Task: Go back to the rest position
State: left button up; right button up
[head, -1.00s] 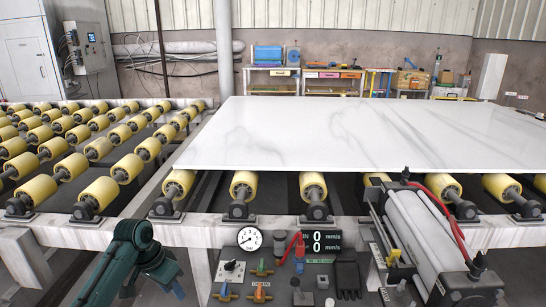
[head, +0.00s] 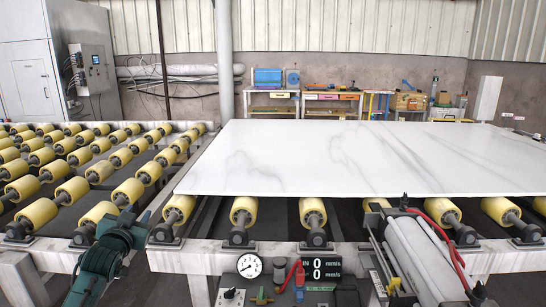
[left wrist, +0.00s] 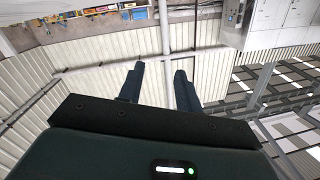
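My left arm, dark green, comes in at the lower left of the head view, in front of the roller conveyor. My left gripper (left wrist: 158,85) shows in the left wrist view with its two dark fingers apart and nothing between them. The white veined stone slab (head: 330,155) lies flat on the yellow rollers, apart from my left arm. My right gripper is in neither view.
A control panel with a round gauge (head: 250,266) and a digital display (head: 322,268) is at the front. A unit with white cylinders (head: 425,255) stands at the front right. A grey cabinet (head: 30,75) and workbenches with tools are at the back.

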pick_arm(q)
jog(key=s+d+f+m+g+h, duration=0.1)
jog(key=s+d+f+g+h, duration=0.1)
jog(key=s+d+f, duration=0.45)
jog(key=s+d+f+g+h, duration=0.1)
jog(key=s+d+f, duration=0.3)
jog(key=s+f, duration=0.6)
jog(key=s+d+f+g, duration=0.1)
jog(key=s+d+f, duration=0.2)
jog(key=s, duration=0.4)
jog(key=s+d+f+g+h, duration=0.1)
jog(key=s+d+f, duration=0.2)
jog(key=s, duration=0.5)
jog(key=s+d+f+g+h, duration=0.1)
jog(key=s+d+f, duration=0.2)
jog(key=s, duration=0.4)
jog(key=shift+s+d+n+g, duration=0.3)
jog(key=shift+d+n, duration=0.1)
jog(key=shift+d, duration=0.25)
jog(key=shift+w, duration=0.15)
